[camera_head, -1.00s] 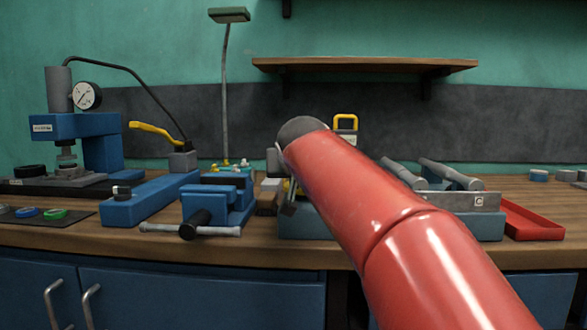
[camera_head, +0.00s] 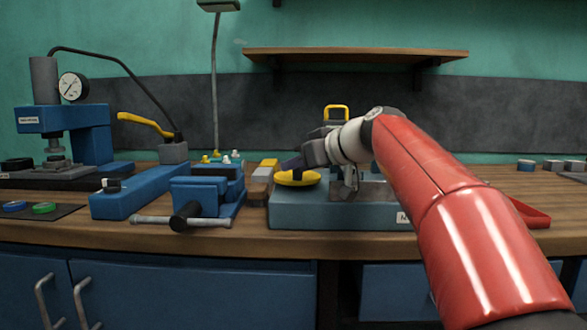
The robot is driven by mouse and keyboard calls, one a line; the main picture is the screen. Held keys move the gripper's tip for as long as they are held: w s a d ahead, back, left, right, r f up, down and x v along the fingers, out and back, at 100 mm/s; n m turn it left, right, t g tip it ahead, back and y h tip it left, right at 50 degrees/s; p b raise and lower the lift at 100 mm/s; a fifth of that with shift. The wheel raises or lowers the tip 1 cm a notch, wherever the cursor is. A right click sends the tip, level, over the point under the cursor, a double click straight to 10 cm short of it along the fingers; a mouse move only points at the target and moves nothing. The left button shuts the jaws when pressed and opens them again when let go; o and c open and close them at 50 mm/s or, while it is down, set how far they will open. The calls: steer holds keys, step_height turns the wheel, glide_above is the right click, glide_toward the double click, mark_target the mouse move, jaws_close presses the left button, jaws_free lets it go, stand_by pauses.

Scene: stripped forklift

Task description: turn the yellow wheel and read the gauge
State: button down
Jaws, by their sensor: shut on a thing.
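The yellow wheel (camera_head: 298,178) lies flat, face up, on a grey-blue block (camera_head: 320,213) near the bench's front edge. My gripper (camera_head: 292,166) reaches down to it from the right, its dark fingers at the wheel's upper side. It is shut on the wheel; the fingertips are partly hidden. A round white gauge (camera_head: 73,87) with a dark needle is on the blue press (camera_head: 85,125) at the left. Its numbers are too small to read.
A blue vise (camera_head: 206,192) with a grey bar handle stands left of the block. A lever with a yellow handle (camera_head: 145,123) stands behind it. A lamp pole (camera_head: 214,90) and a wall shelf (camera_head: 355,54) are at the back. A red tray (camera_head: 530,212) is partly hidden by my arm.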

steer(key=shift+d+n+g+y, duration=0.3)
steer(key=shift+n+g+y, duration=0.2)
steer(key=shift+n+g, duration=0.15)
steer(key=shift+g, duration=0.25)
steer(key=c, duration=1.3)
jaws_free()
steer(key=shift+v, duration=3.85)
steer(key=shift+f, duration=0.1)
